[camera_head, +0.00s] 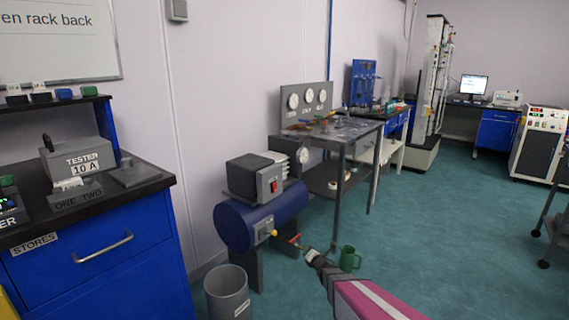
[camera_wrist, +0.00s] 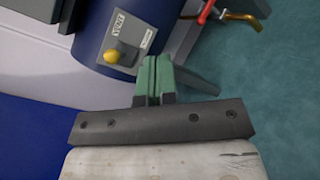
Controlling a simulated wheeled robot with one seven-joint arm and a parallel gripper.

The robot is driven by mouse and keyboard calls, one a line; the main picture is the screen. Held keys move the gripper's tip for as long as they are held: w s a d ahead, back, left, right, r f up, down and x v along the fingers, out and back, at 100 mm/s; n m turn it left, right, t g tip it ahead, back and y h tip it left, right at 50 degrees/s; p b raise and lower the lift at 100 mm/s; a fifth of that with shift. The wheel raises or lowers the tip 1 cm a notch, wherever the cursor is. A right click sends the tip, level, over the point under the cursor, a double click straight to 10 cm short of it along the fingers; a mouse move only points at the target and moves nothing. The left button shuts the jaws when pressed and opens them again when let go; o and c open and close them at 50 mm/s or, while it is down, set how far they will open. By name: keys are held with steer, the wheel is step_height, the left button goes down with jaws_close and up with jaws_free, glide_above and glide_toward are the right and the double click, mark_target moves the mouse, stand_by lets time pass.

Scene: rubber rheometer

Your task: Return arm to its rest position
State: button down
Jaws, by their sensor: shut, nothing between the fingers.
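My gripper (camera_head: 311,254) is at the end of my arm, low in the middle of the head view, in front of the blue tank (camera_head: 236,228). In the wrist view my gripper (camera_wrist: 154,78) has its green fingers together, with nothing between them. The fingers point toward the blue tank and its grey vent plate (camera_wrist: 128,42) with a yellow knob (camera_wrist: 111,56). A red valve handle (camera_wrist: 206,12) on a brass pipe (camera_wrist: 242,17) is at the upper right there. I cannot tell how close the fingers are to the tank.
A blue cabinet (camera_head: 100,262) is at left. A grey workbench (camera_head: 343,139) with gauges stands behind the tank. The teal floor (camera_head: 430,230) at right is mostly clear.

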steer(key=s+d+r+m+g+h, duration=0.5)
steer(key=s+d+m+g+h, duration=0.3)
steer(key=m, duration=1)
steer(key=s+r+m+g+y, duration=0.1)
steer(key=s+r+m+g, duration=0.2)
steer(key=s+m, duration=0.3)
steer(key=s+r+m+g, duration=0.3)
steer(key=s+m+g, duration=0.2)
steer(key=s, duration=0.9)
steer(key=shift+s+a+m+y, duration=0.15)
steer(key=shift+a+m+y, duration=0.2)
steer(key=shift+m, duration=0.65)
